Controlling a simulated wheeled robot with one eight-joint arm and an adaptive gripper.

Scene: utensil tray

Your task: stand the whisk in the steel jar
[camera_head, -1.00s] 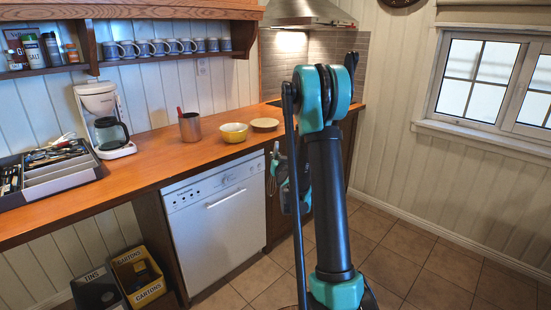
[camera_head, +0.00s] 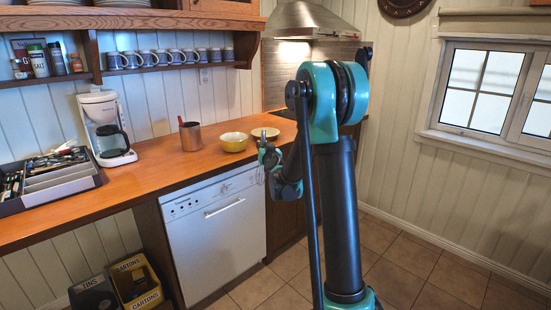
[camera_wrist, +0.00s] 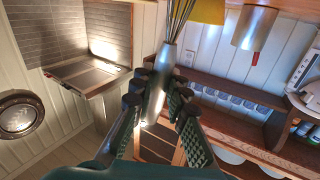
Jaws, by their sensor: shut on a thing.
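The steel jar (camera_head: 190,137) stands upright on the wooden counter with a red-handled utensil leaning in it. The jar also shows, upside down, at the top of the wrist view (camera_wrist: 254,27). My gripper (camera_wrist: 157,92) is shut on the grey handle of the whisk (camera_wrist: 176,28), whose wires point to the top of the wrist view. In the head view my gripper (camera_head: 268,155) is in front of the counter edge, to the right of the jar and apart from it. The whisk (camera_head: 261,174) hangs there with its wires downward, small and partly unclear.
A coffee maker (camera_head: 105,126) and a utensil tray (camera_head: 50,180) are to the left. A mug shelf (camera_head: 175,67) hangs above. Bare counter lies around the jar.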

